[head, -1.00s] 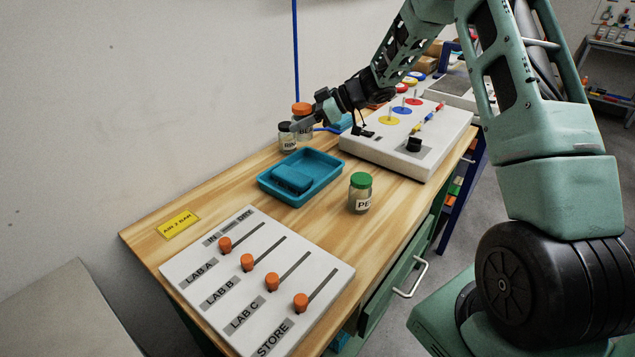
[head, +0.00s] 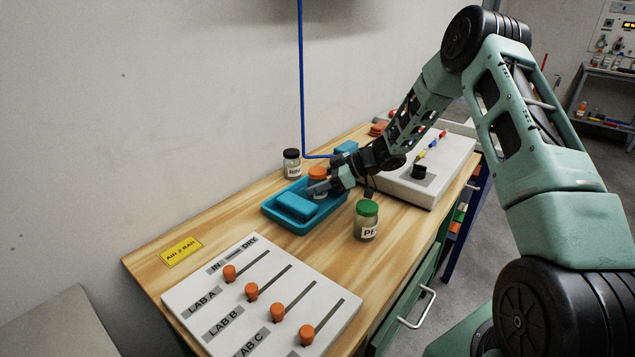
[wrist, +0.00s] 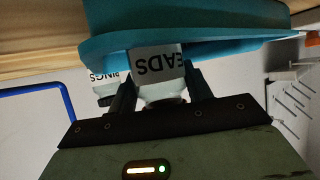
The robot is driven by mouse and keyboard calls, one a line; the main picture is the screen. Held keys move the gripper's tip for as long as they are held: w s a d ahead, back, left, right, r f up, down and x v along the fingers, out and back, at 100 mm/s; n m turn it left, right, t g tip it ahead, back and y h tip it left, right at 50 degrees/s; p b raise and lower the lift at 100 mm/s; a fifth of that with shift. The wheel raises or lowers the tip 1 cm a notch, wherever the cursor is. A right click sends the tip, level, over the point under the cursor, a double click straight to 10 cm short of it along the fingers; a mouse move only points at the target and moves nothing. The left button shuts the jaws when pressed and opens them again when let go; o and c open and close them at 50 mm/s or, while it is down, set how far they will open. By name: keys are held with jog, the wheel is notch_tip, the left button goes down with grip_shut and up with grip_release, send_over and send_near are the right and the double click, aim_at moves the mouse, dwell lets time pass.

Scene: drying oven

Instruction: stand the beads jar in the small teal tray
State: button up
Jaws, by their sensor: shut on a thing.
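The beads jar (head: 318,174) has an orange lid and looks upright in the head view, at the back right part of the teal tray (head: 285,224). My gripper (head: 321,187) is shut on it from the right. In the wrist view the jar's white label (wrist: 158,65) ends in "EADS" and sits between my fingers (wrist: 157,84), in front of the tray's wall (wrist: 215,50). Whether the jar's base touches the tray floor is hidden. A teal block (head: 297,206) lies in the tray's front left part.
A black-lidded rings jar (head: 291,166) stands behind the tray. A green-lidded jar (head: 366,222) stands to its right front. A white panel with orange knobs (head: 225,310) lies in front; a white device (head: 440,165) lies right. Bare wood shows left of the tray.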

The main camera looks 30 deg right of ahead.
jog(key=shift+f, duration=0.15)
jog(key=o, duration=1)
